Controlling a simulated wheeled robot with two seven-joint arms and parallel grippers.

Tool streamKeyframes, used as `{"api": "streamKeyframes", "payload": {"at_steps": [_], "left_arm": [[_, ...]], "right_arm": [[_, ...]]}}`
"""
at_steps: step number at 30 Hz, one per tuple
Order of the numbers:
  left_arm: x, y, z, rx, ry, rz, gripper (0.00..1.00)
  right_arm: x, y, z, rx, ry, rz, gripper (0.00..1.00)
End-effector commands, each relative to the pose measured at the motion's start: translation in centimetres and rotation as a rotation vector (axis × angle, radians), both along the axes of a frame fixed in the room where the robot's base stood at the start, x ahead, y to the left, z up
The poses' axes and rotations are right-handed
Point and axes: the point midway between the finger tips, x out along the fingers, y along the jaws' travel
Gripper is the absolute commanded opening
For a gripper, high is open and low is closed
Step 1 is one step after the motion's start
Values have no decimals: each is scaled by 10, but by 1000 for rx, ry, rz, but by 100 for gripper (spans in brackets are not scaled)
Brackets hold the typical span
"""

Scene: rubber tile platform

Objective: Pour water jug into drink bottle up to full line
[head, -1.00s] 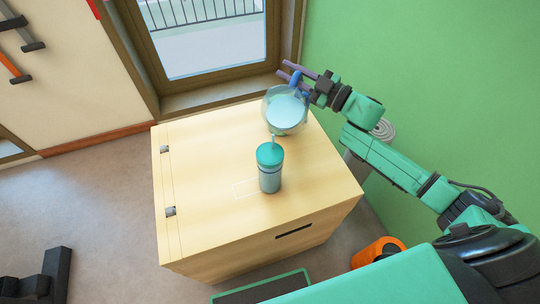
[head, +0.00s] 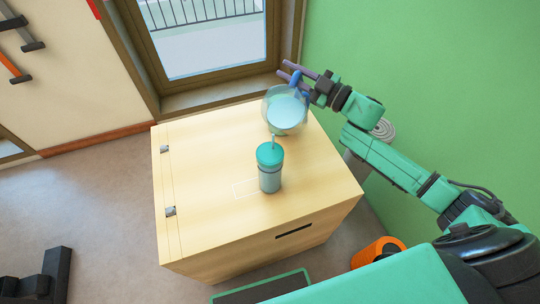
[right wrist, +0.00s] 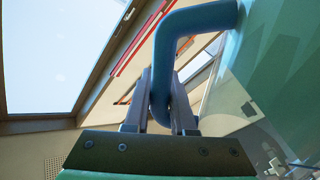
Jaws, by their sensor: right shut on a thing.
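The water jug (head: 283,112) is a clear round vessel with pale water in it and a blue handle, at the back right of the wooden box top. My right gripper (head: 292,72) is shut on the jug's blue handle; the right wrist view shows the handle (right wrist: 200,18) between the two fingers (right wrist: 160,100). The drink bottle (head: 270,178) stands upright in front of the jug, with a teal top and a thin straw-like piece rising toward the jug. Whether the jug touches the box or the bottle, I cannot tell. My left gripper is not in view.
The wooden box (head: 215,215) has a white outlined rectangle left of the bottle and free room on its left and front. A window (head: 205,40) is behind it and a green wall (head: 430,80) is to the right. An orange object (head: 378,252) stands on the floor at right.

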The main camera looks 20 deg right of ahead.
Motion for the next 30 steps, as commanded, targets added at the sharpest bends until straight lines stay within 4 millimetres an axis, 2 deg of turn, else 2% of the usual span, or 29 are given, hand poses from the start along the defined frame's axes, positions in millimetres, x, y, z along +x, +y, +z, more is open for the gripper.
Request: {"api": "streamKeyframes", "payload": {"at_steps": [30], "left_arm": [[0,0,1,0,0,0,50]], "right_arm": [[0,1,5,-17,-27,1,0]]}}
